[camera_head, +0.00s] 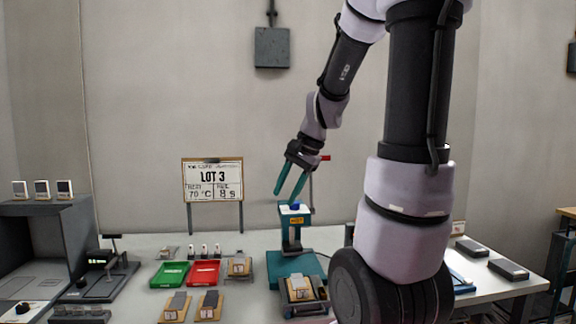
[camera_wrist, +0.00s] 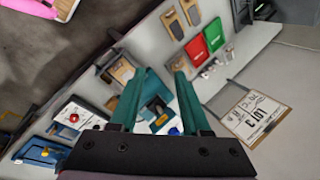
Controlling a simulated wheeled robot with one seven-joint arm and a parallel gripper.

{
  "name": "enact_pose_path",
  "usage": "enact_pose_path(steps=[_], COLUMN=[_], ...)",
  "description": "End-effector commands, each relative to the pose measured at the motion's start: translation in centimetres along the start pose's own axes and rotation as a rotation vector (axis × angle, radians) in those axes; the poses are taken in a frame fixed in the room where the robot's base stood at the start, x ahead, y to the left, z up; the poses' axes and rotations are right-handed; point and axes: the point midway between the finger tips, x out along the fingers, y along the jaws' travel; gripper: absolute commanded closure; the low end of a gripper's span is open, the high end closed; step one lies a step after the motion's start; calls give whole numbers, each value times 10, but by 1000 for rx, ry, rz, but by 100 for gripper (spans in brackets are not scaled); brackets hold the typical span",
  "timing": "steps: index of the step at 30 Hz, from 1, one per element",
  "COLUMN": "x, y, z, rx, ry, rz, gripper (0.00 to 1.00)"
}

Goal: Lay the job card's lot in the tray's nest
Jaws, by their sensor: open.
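The job card (camera_head: 212,181) stands on posts at the back of the table and reads LOT 3, 70 °C and 8 s; it also shows in the wrist view (camera_wrist: 255,117). Tan boards with grey pieces stand as lots: two at the front (camera_head: 178,307) (camera_head: 209,306) and one right of the red tray (camera_head: 240,266). Their tags are too small to read. A dark tray (camera_head: 318,308) before the teal press (camera_head: 291,266) appears to bear a tan and grey piece (camera_head: 299,288); its nest is unclear. My gripper (camera_head: 288,195) is open and empty above the press.
A green tray (camera_head: 170,274) and a red tray (camera_head: 203,273) lie left of the press, with small bottles behind. A grey shelf unit (camera_head: 50,245) and a dark device with a display (camera_head: 100,272) stand at the left. Dark flat blocks (camera_head: 508,269) lie at the right.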

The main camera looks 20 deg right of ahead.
Motion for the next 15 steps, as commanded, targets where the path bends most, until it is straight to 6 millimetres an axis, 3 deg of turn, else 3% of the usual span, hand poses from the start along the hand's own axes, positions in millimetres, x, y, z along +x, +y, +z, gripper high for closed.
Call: enact_pose_path(steps=[1,6,10,15], x=[-19,-65,-89,-104], y=[-2,5,16,26], z=[18,68,95,113], rx=[-87,-366,-531,-650], ry=[29,132,210,274], rz=[-22,-61,-77,-84], gripper=[53,53,53,53])
